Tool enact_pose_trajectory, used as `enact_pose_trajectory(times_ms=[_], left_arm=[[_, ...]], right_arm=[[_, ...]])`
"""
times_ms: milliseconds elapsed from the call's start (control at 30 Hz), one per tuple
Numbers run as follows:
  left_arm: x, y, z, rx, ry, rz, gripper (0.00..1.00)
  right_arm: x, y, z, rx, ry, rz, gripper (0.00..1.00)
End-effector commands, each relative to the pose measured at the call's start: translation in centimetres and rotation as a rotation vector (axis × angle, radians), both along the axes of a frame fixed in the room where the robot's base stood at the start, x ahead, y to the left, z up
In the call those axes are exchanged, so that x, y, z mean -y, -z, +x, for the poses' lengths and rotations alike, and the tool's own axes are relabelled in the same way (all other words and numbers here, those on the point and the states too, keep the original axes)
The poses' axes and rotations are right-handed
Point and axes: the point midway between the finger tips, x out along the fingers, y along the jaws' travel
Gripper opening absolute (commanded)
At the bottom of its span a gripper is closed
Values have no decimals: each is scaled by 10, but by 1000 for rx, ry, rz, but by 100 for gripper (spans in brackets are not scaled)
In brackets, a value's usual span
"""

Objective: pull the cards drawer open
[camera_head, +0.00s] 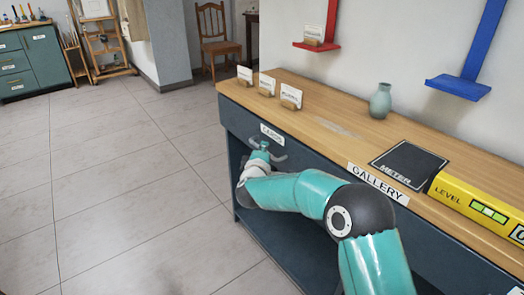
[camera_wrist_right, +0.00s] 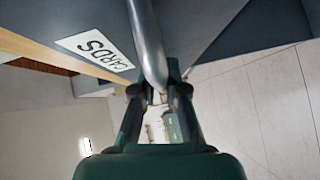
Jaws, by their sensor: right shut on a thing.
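The cards drawer (camera_head: 246,124) is in the dark blue front of the wooden-topped counter, under a white CARDS label (camera_head: 272,134). I see no clear gap around its front in the head view. Its metal handle (camera_head: 279,157) sticks out below the label. In the wrist view the handle (camera_wrist_right: 148,45) is a thick grey bar running into my jaws, beside the CARDS label (camera_wrist_right: 95,48). My right gripper (camera_head: 262,151) is shut on the handle; it also shows in the wrist view (camera_wrist_right: 158,92). My left gripper is out of view.
On the counter top (camera_head: 330,128) stand several small card holders (camera_head: 291,97), a green vase (camera_head: 380,101), a black METER pad (camera_head: 409,164) and a yellow level (camera_head: 480,207). Red (camera_head: 316,46) and blue (camera_head: 458,87) shelves hang above. The tiled floor at left is clear.

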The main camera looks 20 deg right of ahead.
Motion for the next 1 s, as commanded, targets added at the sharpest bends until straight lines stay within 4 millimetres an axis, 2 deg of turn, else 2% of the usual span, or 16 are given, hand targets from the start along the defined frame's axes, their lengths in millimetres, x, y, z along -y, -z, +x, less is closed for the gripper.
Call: enact_pose_trajectory(times_ms=[167, 367, 700, 1000], left_arm=[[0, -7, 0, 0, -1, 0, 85], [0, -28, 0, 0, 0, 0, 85], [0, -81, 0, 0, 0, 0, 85], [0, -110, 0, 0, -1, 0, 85]], right_arm=[[-2, -1, -2, -5, -9, -2, 0], [-25, -3, -10, -9, -11, -2, 0], [-101, -3, -38, -13, -13, -4, 0], [-162, 1, -61, -11, -9, -3, 0]])
